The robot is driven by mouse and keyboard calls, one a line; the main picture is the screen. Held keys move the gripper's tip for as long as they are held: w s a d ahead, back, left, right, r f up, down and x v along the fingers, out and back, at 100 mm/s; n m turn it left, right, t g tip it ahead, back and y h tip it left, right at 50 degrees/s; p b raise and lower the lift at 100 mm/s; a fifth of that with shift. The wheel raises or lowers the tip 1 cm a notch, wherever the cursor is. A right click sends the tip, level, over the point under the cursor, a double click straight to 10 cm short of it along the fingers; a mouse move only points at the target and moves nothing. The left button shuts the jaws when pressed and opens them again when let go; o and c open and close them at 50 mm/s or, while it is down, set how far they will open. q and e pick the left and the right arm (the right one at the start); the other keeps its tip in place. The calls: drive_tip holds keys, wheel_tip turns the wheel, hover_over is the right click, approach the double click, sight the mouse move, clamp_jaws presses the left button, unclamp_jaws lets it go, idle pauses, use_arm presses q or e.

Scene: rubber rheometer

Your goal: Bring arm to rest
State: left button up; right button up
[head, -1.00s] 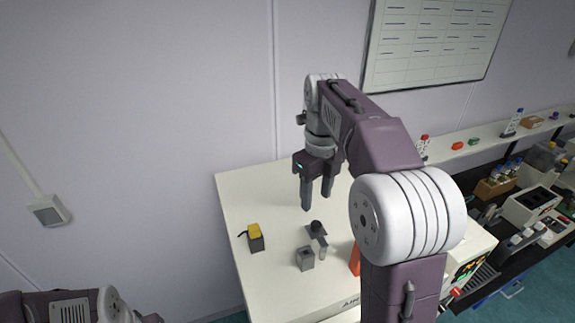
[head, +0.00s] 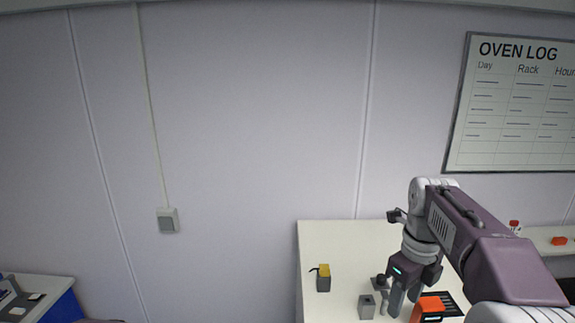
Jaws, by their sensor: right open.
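My right gripper (head: 404,301) is at the lower right of the head view. It points down over the front part of the white table (head: 330,240), and its two fingers are apart with nothing seen between them. It is just left of an orange block-shaped item (head: 428,308) and right of a small grey block (head: 366,306); I cannot tell whether it touches either. My right arm (head: 480,240) reaches in from the right edge. My left gripper is not in view.
A yellow and dark grey item (head: 323,278) stands on the table's left part. A shelf (head: 550,238) runs along the wall at right. Another bench (head: 40,297) is at far left. The table's back left is clear.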

use_arm(q)
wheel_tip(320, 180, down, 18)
drive_tip(key=b, duration=1.8)
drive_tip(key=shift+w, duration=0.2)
use_arm(e)
drive_tip(key=s+a+f+n, duration=0.2)
drive_tip(key=s+f+n, duration=0.1)
drive_tip(key=f+n, duration=0.7)
drive_tip(key=s+a+f+n, duration=0.2)
drive_tip(key=s+f+n, duration=0.2)
drive_tip(key=f+n, duration=0.6)
drive_tip(key=s+a+f+n, duration=0.2)
drive_tip(key=f+n, duration=0.7)
drive_tip(key=f, duration=0.9)
drive_tip(key=shift+s+a+f+n+t, duration=0.2)
drive_tip(key=shift+s+f+n+t, duration=0.15)
drive_tip(key=shift+s, duration=0.8)
